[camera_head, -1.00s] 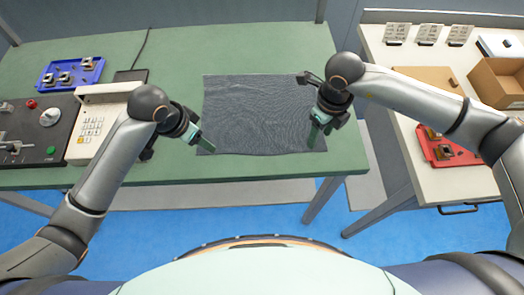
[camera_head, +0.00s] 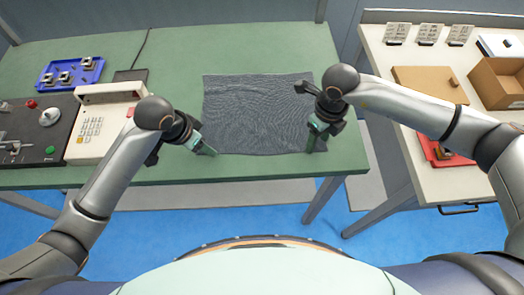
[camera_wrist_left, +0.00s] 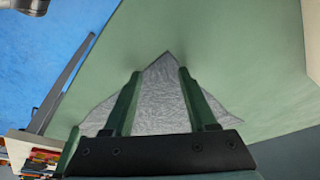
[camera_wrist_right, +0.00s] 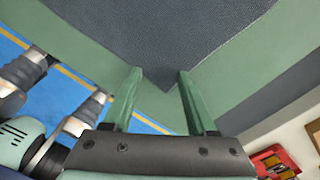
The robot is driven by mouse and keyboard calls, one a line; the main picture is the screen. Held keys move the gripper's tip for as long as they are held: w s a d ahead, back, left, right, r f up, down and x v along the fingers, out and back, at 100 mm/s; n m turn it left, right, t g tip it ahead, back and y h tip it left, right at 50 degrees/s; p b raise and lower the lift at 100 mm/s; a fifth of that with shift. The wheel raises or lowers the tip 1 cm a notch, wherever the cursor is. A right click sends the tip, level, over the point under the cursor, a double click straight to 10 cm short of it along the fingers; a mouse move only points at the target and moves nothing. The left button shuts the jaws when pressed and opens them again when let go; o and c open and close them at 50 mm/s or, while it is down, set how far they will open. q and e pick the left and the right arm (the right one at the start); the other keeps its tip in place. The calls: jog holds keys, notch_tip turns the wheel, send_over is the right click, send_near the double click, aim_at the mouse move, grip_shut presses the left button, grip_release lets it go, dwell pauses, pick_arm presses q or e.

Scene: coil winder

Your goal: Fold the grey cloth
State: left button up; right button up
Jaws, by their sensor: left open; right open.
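The grey cloth (camera_head: 258,115) lies spread flat on the green table, roughly rectangular with fine wrinkles. My left gripper (camera_head: 212,153) is open at the cloth's near left corner. In the left wrist view a corner of the cloth (camera_wrist_left: 165,90) lies between the open left fingers (camera_wrist_left: 158,72). My right gripper (camera_head: 311,150) is open at the near right corner. In the right wrist view the cloth (camera_wrist_right: 165,35) points its corner between the open right fingers (camera_wrist_right: 158,70). The right gripper and wrist hide part of the cloth's right edge.
The green table (camera_head: 180,55) is bare around the cloth. A keypad device (camera_head: 100,125) and a dark control panel (camera_head: 35,130) stand at left, with a blue tray (camera_head: 70,72) behind. A white side table (camera_head: 385,60) at right holds boxes and a red tray (camera_head: 440,150).

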pick_arm(q)
jog(key=shift+c, duration=0.4)
pick_arm(e)
jog(key=shift+f, duration=0.1)
jog(key=shift+c, duration=0.4)
pick_arm(q)
jog(key=shift+s+f, duration=0.1)
jog(key=shift+f, duration=0.05)
grip_shut()
pick_arm(e)
jog(key=shift+s, duration=0.1)
grip_shut()
pick_arm(q)
jog(key=shift+a, duration=0.1)
pick_arm(e)
jog(key=shift+d, duration=0.1)
